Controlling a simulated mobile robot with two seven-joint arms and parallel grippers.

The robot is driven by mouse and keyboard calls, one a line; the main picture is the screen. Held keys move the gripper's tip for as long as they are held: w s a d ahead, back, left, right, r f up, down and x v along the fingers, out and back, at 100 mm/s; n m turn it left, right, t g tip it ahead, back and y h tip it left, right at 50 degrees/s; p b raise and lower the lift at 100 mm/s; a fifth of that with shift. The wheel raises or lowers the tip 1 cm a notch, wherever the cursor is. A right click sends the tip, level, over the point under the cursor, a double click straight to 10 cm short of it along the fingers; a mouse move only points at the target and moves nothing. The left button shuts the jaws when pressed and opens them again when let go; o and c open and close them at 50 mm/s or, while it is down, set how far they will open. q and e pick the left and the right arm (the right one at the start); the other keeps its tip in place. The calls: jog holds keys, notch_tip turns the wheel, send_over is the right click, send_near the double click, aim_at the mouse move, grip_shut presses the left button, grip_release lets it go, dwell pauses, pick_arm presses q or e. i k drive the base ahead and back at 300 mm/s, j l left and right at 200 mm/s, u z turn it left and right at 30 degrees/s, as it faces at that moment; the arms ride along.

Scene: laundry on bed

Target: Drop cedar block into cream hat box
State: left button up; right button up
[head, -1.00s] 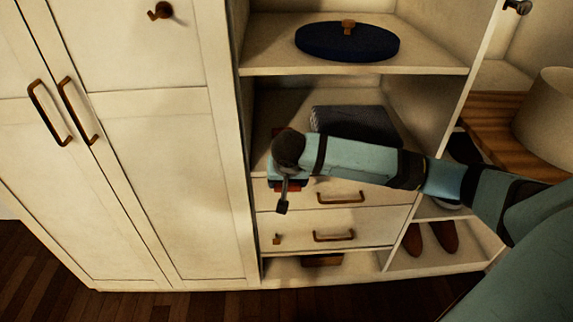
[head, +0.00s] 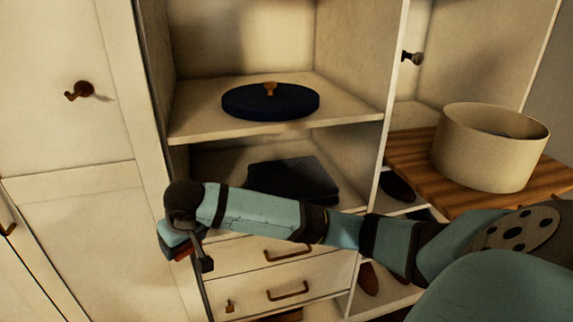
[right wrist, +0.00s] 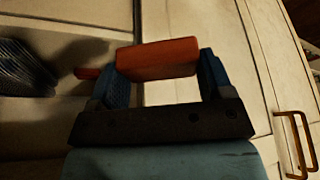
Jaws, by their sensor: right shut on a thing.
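The cedar block (right wrist: 158,57) is a reddish-brown bar in the right wrist view. My right gripper (right wrist: 158,72) is shut on it, with blue fingers at its two ends. In the head view the right gripper (head: 178,240) is at the lower left, in front of the cabinet, and only a bit of the block shows there. The cream hat box (head: 480,162) is a round, open-topped box at the right, well apart from the gripper. Its inside is mostly hidden. My left gripper is in neither view.
The hat box stands on a slatted wooden shelf (head: 410,150). A navy round lid (head: 270,103) with a brown knob lies on the upper shelf. Dark folded cloth (head: 295,180) lies below it. A cabinet upright (head: 394,80) separates these shelves from the box.

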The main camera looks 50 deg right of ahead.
aim_at(489, 131)
jog(key=k+z, duration=0.2)
jog(key=k, duration=0.3)
jog(key=z, duration=1.45)
